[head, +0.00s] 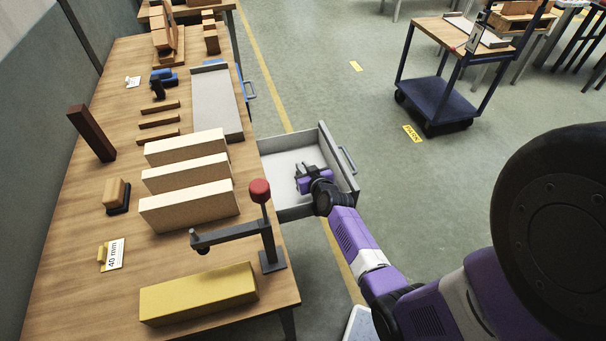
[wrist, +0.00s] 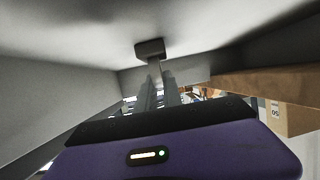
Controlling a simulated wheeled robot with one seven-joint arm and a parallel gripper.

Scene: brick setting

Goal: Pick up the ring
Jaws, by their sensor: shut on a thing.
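My gripper (head: 300,174) is low inside the open grey drawer (head: 289,214) at the bench's right side. In the wrist view its two fingers (wrist: 158,85) are close together, with a small dark grey piece (wrist: 149,48) at their tips. I take this piece to be the ring, seen edge-on; no hole shows. The fingers are shut on it. It lies against or very near the pale drawer surface; I cannot tell whether it touches. In the head view the ring cannot be made out beside the gripper.
The drawer walls stand close around my gripper. The wooden bench (head: 75,240) holds pale blocks (head: 187,178), a yellow block (head: 198,294) and a red-knobbed clamp arm (head: 260,190) near the drawer. A blue trolley (head: 440,100) stands beyond open floor.

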